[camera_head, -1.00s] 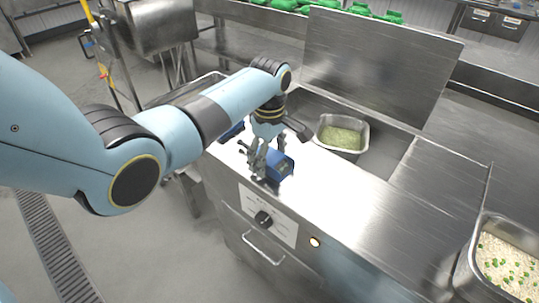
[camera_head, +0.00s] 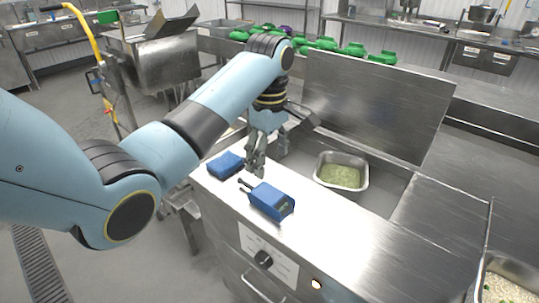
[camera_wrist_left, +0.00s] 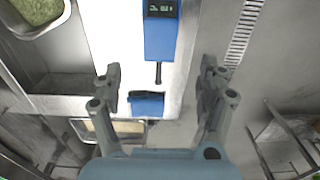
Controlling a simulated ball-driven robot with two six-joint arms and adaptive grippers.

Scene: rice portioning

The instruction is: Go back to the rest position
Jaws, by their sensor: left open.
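My left gripper (camera_head: 256,163) is open and empty. It hangs above the steel counter, just behind a blue handheld device (camera_head: 270,199) with a dark probe. A second blue item (camera_head: 226,165) lies on the counter to the left of the gripper. In the left wrist view the open fingers (camera_wrist_left: 160,88) frame the blue device (camera_wrist_left: 172,38), which shows a small lit display, and the second blue item (camera_wrist_left: 147,104). Nothing is between the fingers. My right gripper is not in these views.
A pan of rice (camera_head: 510,268) is at the lower right. Green items (camera_head: 320,43) lie at the back. The counter's right front is clear.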

